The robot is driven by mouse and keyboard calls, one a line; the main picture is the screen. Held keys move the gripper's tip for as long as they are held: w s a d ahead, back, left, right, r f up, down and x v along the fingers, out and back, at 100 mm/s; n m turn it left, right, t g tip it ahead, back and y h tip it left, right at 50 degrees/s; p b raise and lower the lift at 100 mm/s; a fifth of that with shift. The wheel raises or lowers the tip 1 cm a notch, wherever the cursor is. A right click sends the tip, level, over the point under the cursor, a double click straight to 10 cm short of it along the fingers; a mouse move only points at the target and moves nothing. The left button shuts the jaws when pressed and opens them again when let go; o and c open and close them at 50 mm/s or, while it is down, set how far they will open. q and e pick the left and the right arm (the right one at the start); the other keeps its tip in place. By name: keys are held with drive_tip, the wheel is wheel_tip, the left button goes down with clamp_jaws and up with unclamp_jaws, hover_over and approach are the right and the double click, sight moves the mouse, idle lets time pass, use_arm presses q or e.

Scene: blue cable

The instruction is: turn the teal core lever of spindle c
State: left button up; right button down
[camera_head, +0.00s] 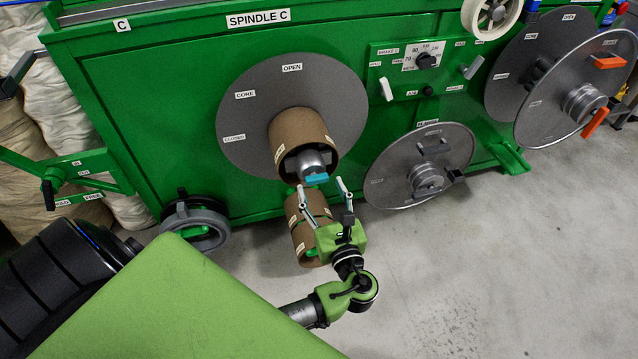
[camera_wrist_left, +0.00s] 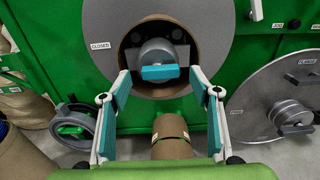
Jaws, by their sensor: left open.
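The teal core lever (camera_head: 316,179) sticks out from the grey metal hub of spindle C (camera_head: 307,163). The hub sits inside a brown cardboard core (camera_head: 300,130) in front of a large grey disc (camera_head: 250,125) labelled OPEN, CORE and CLOSED. In the left wrist view the lever (camera_wrist_left: 160,72) lies roughly level, ahead of and between my fingers. My left gripper (camera_head: 325,190) is open and empty, just below and in front of the lever in the head view, with a visible gap in the wrist view (camera_wrist_left: 166,92). My right gripper is not seen.
A grey flange (camera_head: 400,175) leans on the green machine (camera_head: 170,100) to the right. The floor at front right (camera_head: 500,270) is clear.

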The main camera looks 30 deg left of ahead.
sight(318, 181)
use_arm(q)
drive_tip(key=shift+x, duration=1.5)
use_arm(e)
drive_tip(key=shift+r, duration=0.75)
use_arm(q)
drive_tip(key=shift+c, duration=0.4)
drive_tip(key=c, duration=1)
drive_tip(key=shift+c, duration=0.2)
